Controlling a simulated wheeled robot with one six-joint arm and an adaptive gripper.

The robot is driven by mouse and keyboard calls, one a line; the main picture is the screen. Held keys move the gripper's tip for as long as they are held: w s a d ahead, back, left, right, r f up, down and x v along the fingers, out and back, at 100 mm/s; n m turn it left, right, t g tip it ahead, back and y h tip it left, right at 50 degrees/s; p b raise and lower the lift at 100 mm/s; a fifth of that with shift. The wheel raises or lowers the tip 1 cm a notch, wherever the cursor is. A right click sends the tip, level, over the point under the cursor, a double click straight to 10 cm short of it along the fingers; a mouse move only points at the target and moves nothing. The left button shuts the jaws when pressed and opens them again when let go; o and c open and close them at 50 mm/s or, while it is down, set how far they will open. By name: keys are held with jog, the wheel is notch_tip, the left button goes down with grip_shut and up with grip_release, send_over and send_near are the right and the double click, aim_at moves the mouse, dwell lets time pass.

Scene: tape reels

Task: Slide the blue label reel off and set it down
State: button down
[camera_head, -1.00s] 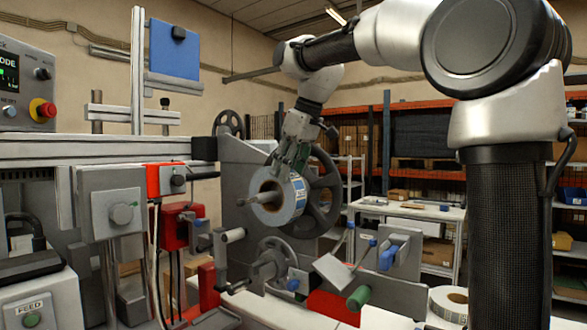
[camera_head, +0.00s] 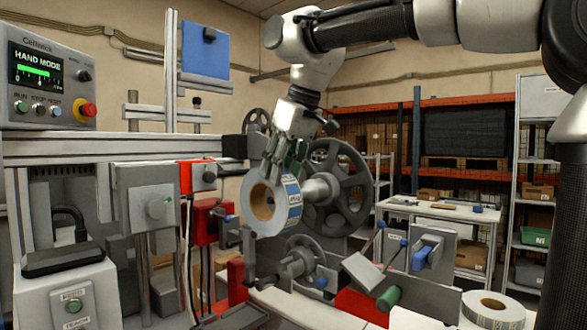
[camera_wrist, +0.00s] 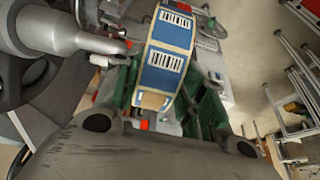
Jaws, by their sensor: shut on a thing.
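The blue label reel (camera_head: 272,207), a ring of blue-and-white labels on a tan core, is upright in my gripper (camera_head: 283,168). My gripper is shut on its upper part from above. The reel hangs to the left of the grey spindle (camera_head: 318,189), and no shaft shows through its open core. In the wrist view the reel (camera_wrist: 168,60) sits between the green fingers (camera_wrist: 165,95), and the spindle's tapered end (camera_wrist: 90,38) is beside it on the left, apart from it.
A spoked handwheel (camera_head: 350,200) stands behind the spindle. A white reel (camera_head: 492,308) lies flat at the lower right. A worktable (camera_head: 440,212) stands farther back.

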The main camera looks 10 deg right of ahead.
jog(key=shift+s+a, duration=0.55)
jog(key=shift+a, duration=0.25)
jog(key=shift+s+a, duration=0.6)
jog(key=shift+a, duration=0.2)
jog(key=shift+s+a, duration=0.55)
jog(key=shift+a, duration=0.25)
